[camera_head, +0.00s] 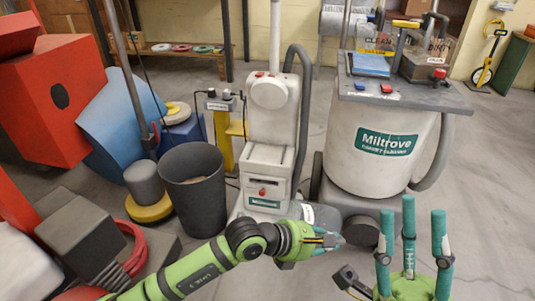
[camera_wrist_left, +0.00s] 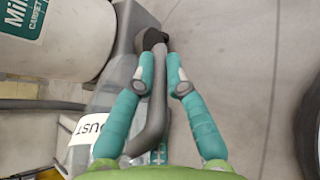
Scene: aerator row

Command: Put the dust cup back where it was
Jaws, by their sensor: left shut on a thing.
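The dust cup is a grey, see-through container with a white label and a curved grey handle. In the left wrist view the cup (camera_wrist_left: 112,88) lies left of the fingers, and its handle (camera_wrist_left: 156,110) runs between them. My left gripper (camera_wrist_left: 161,75) is shut on that handle. In the head view the left gripper (camera_head: 328,239) is low in front of the white upright vacuum (camera_head: 268,130), with the cup (camera_head: 326,215) just behind it, partly hidden. I cannot tell if the cup touches the vacuum's base. My right gripper (camera_head: 412,220) is open and empty, fingers up.
The Miltrove carpet cleaner (camera_head: 345,150) stands right of the vacuum, its hose curving down its right side. A dark bin (camera_head: 194,195) stands to the left, beside a yellow-based post. Red and blue machines fill the far left.

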